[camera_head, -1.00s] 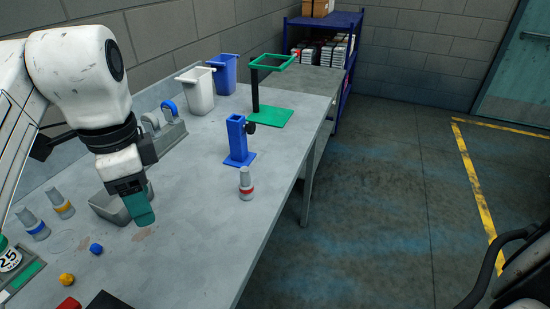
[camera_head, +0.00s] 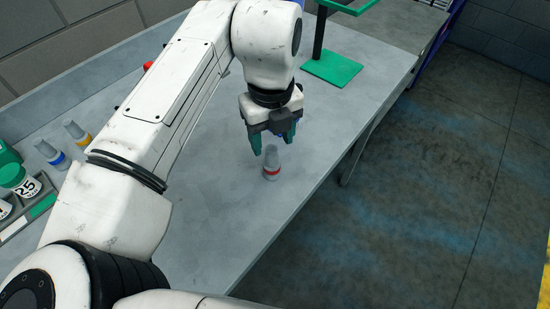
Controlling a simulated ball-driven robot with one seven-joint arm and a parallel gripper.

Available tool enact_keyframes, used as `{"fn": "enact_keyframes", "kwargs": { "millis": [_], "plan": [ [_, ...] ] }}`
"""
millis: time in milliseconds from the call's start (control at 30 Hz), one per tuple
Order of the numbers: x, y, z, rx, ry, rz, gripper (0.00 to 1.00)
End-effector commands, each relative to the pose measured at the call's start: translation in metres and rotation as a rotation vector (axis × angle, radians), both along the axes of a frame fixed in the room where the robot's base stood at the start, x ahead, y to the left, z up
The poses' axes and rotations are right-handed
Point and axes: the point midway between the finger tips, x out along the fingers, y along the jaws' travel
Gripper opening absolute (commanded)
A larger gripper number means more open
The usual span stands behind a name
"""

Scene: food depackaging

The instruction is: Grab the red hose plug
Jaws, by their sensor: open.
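The red hose plug (camera_head: 271,164) is a grey, tapered plug with a red band near its base. It stands upright on the grey table near the table's right edge. My gripper (camera_head: 273,142) has green fingers spread apart and points down. In the picture it is just above and behind the plug's top, with nothing between the fingers. I cannot tell whether a fingertip is level with the plug's tip.
A blue-banded plug (camera_head: 53,155) and a yellow-banded plug (camera_head: 78,134) stand at the left. A green stand (camera_head: 332,68) is behind my gripper. The table (camera_head: 222,230) is clear around the red plug. The blue holder is mostly hidden behind my arm.

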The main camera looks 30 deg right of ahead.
Motion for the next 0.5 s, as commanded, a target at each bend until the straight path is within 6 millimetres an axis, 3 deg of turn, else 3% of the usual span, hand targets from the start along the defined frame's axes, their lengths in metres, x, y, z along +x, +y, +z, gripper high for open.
{"fn": "enact_keyframes", "kwargs": {
  "millis": [233,500],
  "plan": [
    [0.0,0.0,-0.018,0.0,0.002,0.003,0.58],
    [0.001,-0.001,-0.054,0.0,0.001,0.003,0.58]
  ]
}}
